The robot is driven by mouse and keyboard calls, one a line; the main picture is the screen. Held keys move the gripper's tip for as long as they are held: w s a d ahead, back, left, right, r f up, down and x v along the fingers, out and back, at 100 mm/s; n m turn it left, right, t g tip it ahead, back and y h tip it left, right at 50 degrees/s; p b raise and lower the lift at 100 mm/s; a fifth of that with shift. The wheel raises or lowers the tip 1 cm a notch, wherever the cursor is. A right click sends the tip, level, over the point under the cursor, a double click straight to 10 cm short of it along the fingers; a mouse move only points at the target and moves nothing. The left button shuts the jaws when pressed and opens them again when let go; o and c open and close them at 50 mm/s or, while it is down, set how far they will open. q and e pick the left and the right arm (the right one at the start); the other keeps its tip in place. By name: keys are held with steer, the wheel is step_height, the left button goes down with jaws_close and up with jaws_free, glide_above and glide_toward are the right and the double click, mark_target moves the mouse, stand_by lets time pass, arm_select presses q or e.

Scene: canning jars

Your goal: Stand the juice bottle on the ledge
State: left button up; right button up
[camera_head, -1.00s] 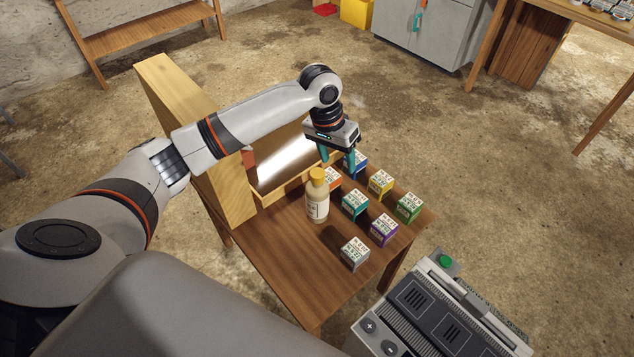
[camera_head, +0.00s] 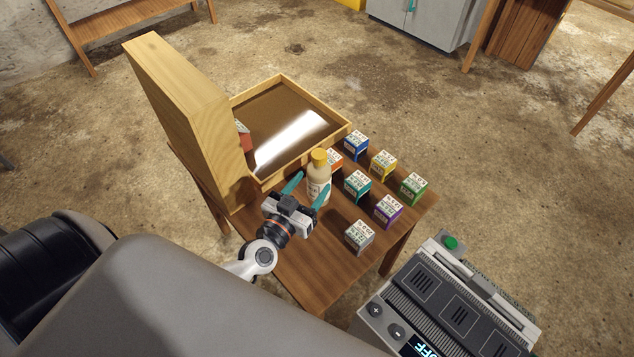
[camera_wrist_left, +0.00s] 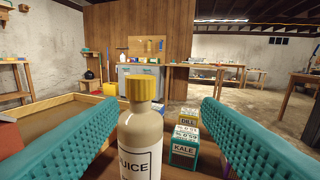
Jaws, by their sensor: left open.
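The juice bottle (camera_head: 318,181), cream with a yellow cap, stands upright on the wooden table. In the left wrist view the bottle (camera_wrist_left: 140,135) shows its JUICE label, between and beyond my fingers. My left gripper (camera_head: 307,187) is open, low on the near side of the bottle, its teal fingers pointing at it. In the left wrist view the open fingers (camera_wrist_left: 150,135) lie on either side of the view, with a gap to the bottle. I cannot make out for sure which surface is the ledge. My right gripper is not in view.
Several small labelled boxes, including a teal KALE box (camera_head: 357,185) and a grey one (camera_head: 359,236), stand right of the bottle. A shallow wooden tray (camera_head: 318,103) and a tall wooden block (camera_head: 180,120) are behind and left. A machine (camera_head: 440,310) is at the lower right.

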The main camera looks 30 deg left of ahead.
mark_target(322, 152)
arm_select(q)
steer(key=shift+y, duration=0.6)
steer(key=w, duration=0.1)
steer(key=w+a, duration=0.1)
steer(key=w, duration=0.1)
steer(key=w+a, duration=0.1)
steer(key=w, duration=0.1)
steer(key=shift+w+f, duration=0.15)
steer(key=shift+w, duration=0.1)
steer(key=shift+w+a+r+p, duration=0.1)
steer(key=shift+w+r+p, duration=0.05)
steer(key=shift+w, duration=1.2)
steer(key=shift+w+a+r+p, duration=0.1)
steer(key=shift+w+p, duration=0.05)
steer(key=shift+w, duration=1.2)
steer(key=shift+r, duration=0.1)
jaws_close()
